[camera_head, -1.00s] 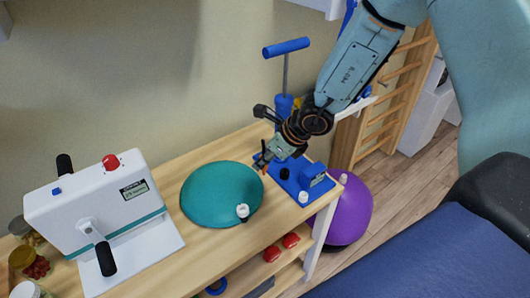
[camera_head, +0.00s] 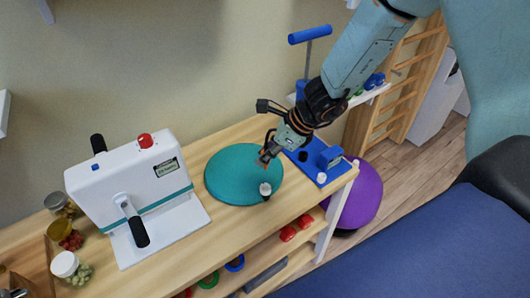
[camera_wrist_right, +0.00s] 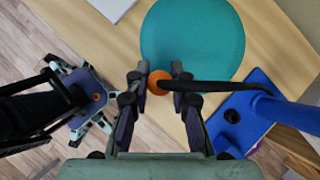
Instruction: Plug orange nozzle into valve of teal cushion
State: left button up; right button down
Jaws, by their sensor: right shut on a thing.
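The teal cushion (camera_head: 232,170) is a flat round disc lying on the wooden table; it also shows in the wrist view (camera_wrist_right: 195,35). Its pale valve (camera_head: 265,188) stands at the cushion's front edge. My right gripper (camera_head: 266,157) is over the right part of the cushion, just behind the valve in the head view. In the wrist view, my right gripper (camera_wrist_right: 158,84) is shut on the orange nozzle (camera_wrist_right: 157,82). A black hose runs right from the nozzle. A pale bit beside the fingers may be the valve; contact cannot be told.
The blue pump (camera_head: 318,160) stands at the table's right end. A white cranked machine (camera_head: 130,190) is left of the cushion, with several jars (camera_head: 65,264) beyond it. A purple ball (camera_head: 362,195) is beyond the table's right end. A blue padded bench (camera_head: 430,240) lies lower right.

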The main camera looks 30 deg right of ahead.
aim_at(266, 168)
jog(key=shift+w+d+f+b, duration=0.1)
jog(key=shift+d+f+b, duration=0.1)
jog(key=shift+f+b, duration=0.4)
notch_tip(266, 168, down, 4)
jog(key=b, duration=0.3)
jog(key=shift+a+f, duration=0.15)
jog(key=shift+f+b, duration=0.65)
jog(key=shift+b, duration=0.05)
jog(key=shift+f, duration=0.1)
jog(key=shift+w+a, duration=0.1)
